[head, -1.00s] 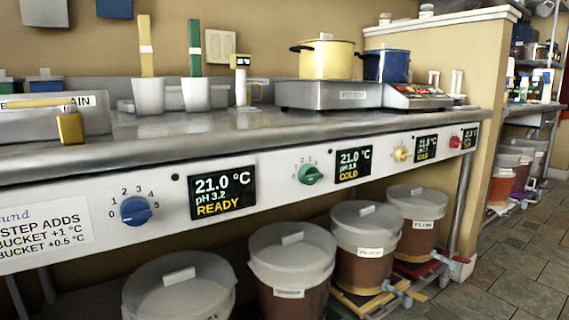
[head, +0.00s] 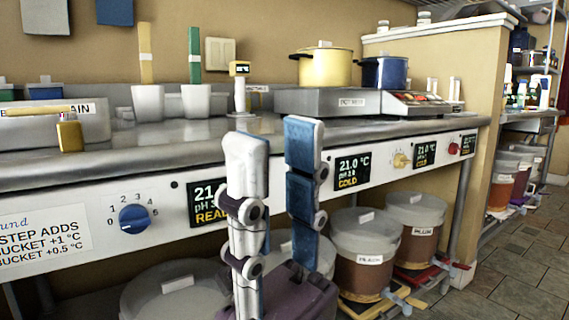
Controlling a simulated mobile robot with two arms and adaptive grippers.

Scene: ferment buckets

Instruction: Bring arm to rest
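My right gripper (head: 275,140) rises from the bottom middle of the head view with its fingers pointing up. Its two fingers, white and blue with dark joints, stand apart with nothing between them. The purple gripper body (head: 290,295) shows below. The gripper is in front of the bench's control panel and looks apart from it, though the exact distance is hard to tell. It hides the green knob and part of the READY display (head: 205,205). My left gripper is not in view.
The metal bench (head: 140,140) carries white cups, a yellow pot (head: 325,68) and a blue pot (head: 386,72) on a hot plate. The panel has a blue knob (head: 133,218). Lidded buckets (head: 363,255) stand below. The floor (head: 505,255) at the right is clear.

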